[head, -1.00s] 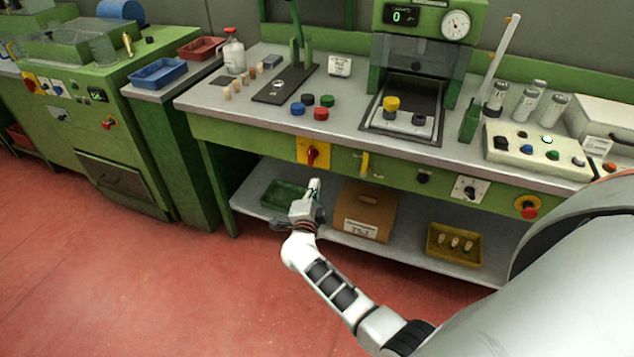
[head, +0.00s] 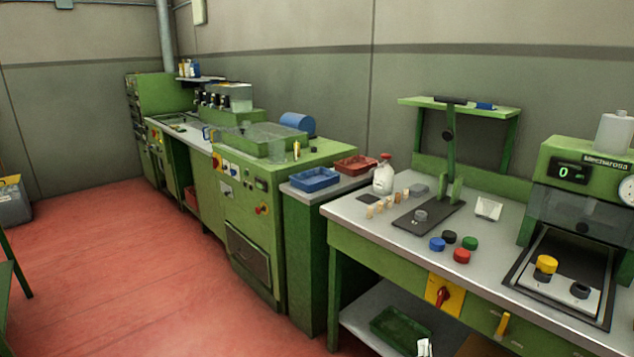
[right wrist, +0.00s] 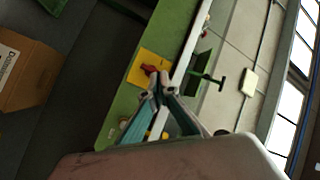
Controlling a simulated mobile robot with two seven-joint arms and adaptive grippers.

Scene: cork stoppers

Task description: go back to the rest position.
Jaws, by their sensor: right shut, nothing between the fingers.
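My right gripper (head: 424,347) shows only as a small pale tip at the bottom edge of the head view, in front of the lower shelf and beside the green tray (head: 400,330). In the right wrist view my right gripper (right wrist: 159,86) has its fingers together with nothing between them. Its tips appear in front of the bench's yellow plate (right wrist: 143,62) and red knob (right wrist: 149,69); the gap to them cannot be told. My left gripper is not in view.
The bench top holds several coloured caps (head: 461,256), a lever press (head: 450,190), corks (head: 380,207) and a machine (head: 580,200). A cardboard box (right wrist: 22,72) is near the shelf in the wrist view. Open red floor (head: 120,270) lies at left.

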